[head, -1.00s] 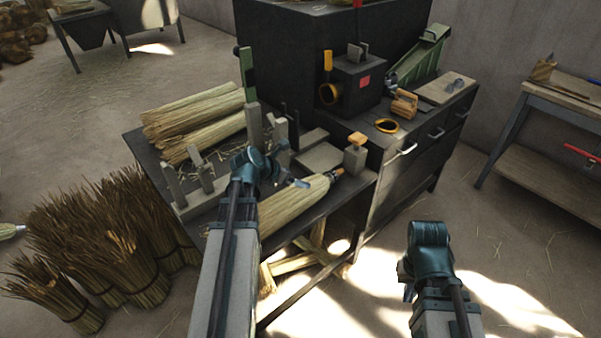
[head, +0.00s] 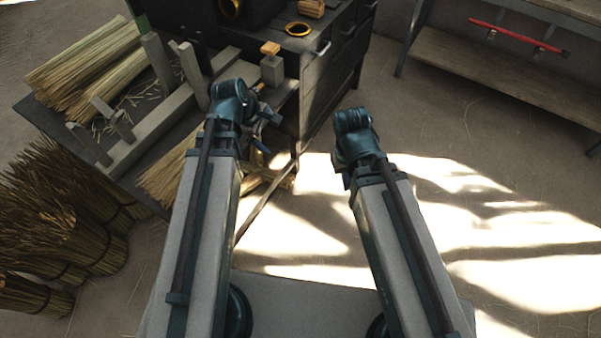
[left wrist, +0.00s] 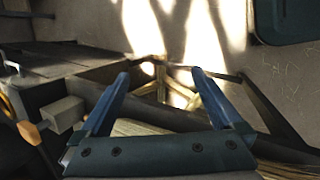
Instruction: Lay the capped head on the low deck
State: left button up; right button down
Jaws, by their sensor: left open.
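A pale straw broom head (head: 165,181) lies on the dark low bench top (head: 48,116), partly hidden behind my left arm in the head view. Its narrow end lies near the orange-topped post (head: 271,68); the cap is not clear. My left gripper (head: 268,135) is open beside the bench's front edge, close to the broom head. In the left wrist view, straw (left wrist: 140,128) shows behind and below the parted fingers (left wrist: 165,85), with nothing clearly between them. My right gripper (head: 347,181) hangs over the floor, clear of the bench; its fingers are mostly hidden.
Straw bundles (head: 85,70) lie at the back of the bench, behind a rail with upright posts (head: 158,62). Brown bristle bundles (head: 40,215) stand on the floor at left. A drawer cabinet (head: 330,70) adjoins the bench. Sunlit floor at right is open.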

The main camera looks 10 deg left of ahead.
pick_arm(q)
jog(key=s+d+f+m+g+y, duration=0.1)
jog(key=s+d+m+g+y, duration=0.2)
jog(key=s+d+m, duration=0.8)
jog(key=m+y, duration=0.1)
jog(key=m, duration=0.7)
jog(key=shift+s+f+m, duration=0.25)
jog(key=shift+s+m, duration=0.05)
jog(key=shift+s, duration=0.1)
jog(key=shift+d, duration=0.1)
notch_tip(320, 180, up, 10)
jog(key=p, duration=1)
